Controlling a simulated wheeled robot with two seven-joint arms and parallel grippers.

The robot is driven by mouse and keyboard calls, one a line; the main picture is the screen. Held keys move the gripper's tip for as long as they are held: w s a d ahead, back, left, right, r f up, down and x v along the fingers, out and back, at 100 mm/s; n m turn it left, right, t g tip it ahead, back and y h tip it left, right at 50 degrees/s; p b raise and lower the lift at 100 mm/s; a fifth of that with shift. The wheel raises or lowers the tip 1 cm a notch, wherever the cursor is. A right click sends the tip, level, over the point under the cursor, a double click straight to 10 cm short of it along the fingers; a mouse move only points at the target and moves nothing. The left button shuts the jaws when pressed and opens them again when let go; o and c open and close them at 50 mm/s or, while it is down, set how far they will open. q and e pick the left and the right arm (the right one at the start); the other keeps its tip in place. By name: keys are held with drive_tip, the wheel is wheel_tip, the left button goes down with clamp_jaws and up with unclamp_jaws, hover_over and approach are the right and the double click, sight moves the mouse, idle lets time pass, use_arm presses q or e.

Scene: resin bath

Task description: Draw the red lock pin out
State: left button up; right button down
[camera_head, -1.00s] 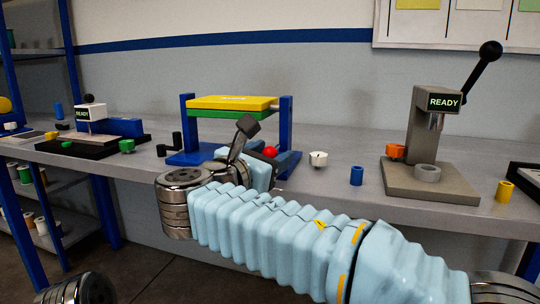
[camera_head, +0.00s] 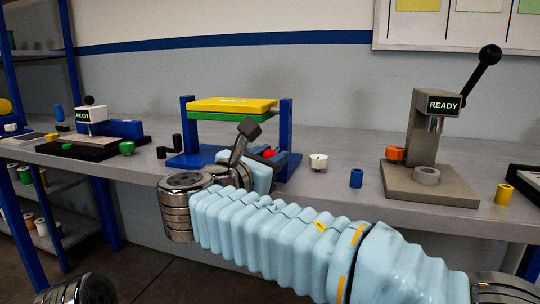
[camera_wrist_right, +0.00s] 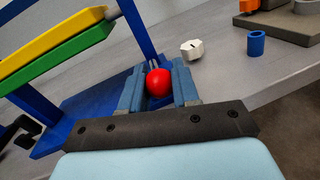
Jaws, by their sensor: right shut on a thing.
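The red lock pin shows as a round red knob (camera_wrist_right: 158,83) between the two blue-grey fingers of my right gripper (camera_wrist_right: 157,92) in the right wrist view. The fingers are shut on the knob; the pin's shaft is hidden. In the head view, the knob (camera_head: 268,153) shows just past my right gripper (camera_head: 266,157), at the right side of the blue frame (camera_head: 285,120). The frame carries a yellow plate (camera_head: 232,104) over a green plate (camera_head: 230,115). My left gripper is out of view.
A white knobbed piece (camera_head: 318,162) and a blue cylinder (camera_head: 356,178) stand on the grey bench right of the frame. Further right is a lever press (camera_head: 425,130) with a READY sign. Small black pieces (camera_head: 177,142) stand left of the frame.

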drive_tip(key=shift+s+r, duration=0.15)
drive_tip(key=shift+f, duration=0.2)
drive_tip(key=c, duration=0.8)
unclamp_jaws()
drive_tip(key=shift+c, duration=0.2)
drive_tip(key=v, duration=1.3)
drive_tip(key=shift+s+a+p, duration=0.25)
drive_tip(key=shift+s+p, duration=0.05)
drive_tip(key=shift+p, duration=0.05)
